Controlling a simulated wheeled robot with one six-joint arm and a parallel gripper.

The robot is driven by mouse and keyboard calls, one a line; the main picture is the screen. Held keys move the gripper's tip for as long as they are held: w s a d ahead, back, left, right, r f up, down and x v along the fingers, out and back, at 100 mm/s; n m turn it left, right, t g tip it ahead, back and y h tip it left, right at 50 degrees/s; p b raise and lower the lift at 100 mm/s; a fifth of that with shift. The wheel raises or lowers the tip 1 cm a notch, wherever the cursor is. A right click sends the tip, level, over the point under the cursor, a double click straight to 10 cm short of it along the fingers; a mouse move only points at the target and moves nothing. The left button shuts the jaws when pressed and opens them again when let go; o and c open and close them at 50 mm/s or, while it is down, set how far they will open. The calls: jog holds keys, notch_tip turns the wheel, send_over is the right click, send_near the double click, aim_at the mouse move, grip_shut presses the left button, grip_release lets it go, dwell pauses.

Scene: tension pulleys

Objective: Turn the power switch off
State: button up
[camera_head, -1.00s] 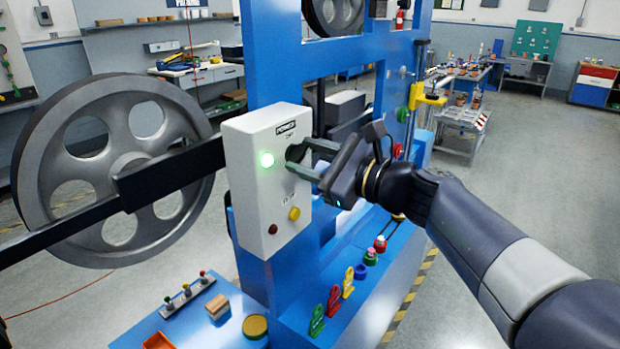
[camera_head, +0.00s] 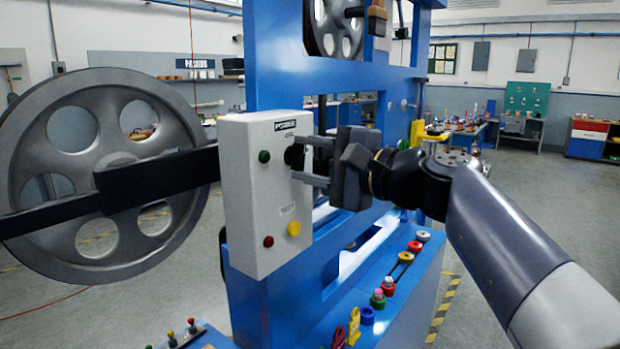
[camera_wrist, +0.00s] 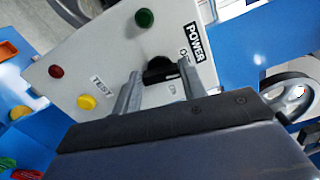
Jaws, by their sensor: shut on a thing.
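The power switch is a black knob (camera_head: 293,157) on the white control box (camera_head: 254,205), under a "POWER" label. In the wrist view the knob (camera_wrist: 160,70) sits between my two grey fingertips. My gripper (camera_head: 303,162) is shut on the knob, with its fingers one above the other in the head view. The fingers partly hide the knob and its position markings. The green lamp (camera_head: 264,156) on the box is dark; it also shows dark in the wrist view (camera_wrist: 145,18).
A red button (camera_head: 268,241) and a yellow button (camera_head: 294,228) are lower on the box. A large grey pulley wheel (camera_head: 30,150) stands left. The blue frame (camera_head: 275,60) rises behind the box. Several coloured pulleys (camera_head: 388,286) lie on the blue base.

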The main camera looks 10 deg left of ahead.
jog(key=shift+f+n+b, duration=0.15)
jog(key=shift+n+b, duration=0.55)
jog(key=shift+n, duration=0.2)
jog(key=o, duration=1)
jog(key=v, duration=1)
jog(key=shift+s+d+b, duration=0.15)
jog(key=shift+d+b, duration=0.2)
jog(key=shift+d, duration=0.05)
jog(key=x, duration=1.1)
jog(key=shift+p, duration=0.4)
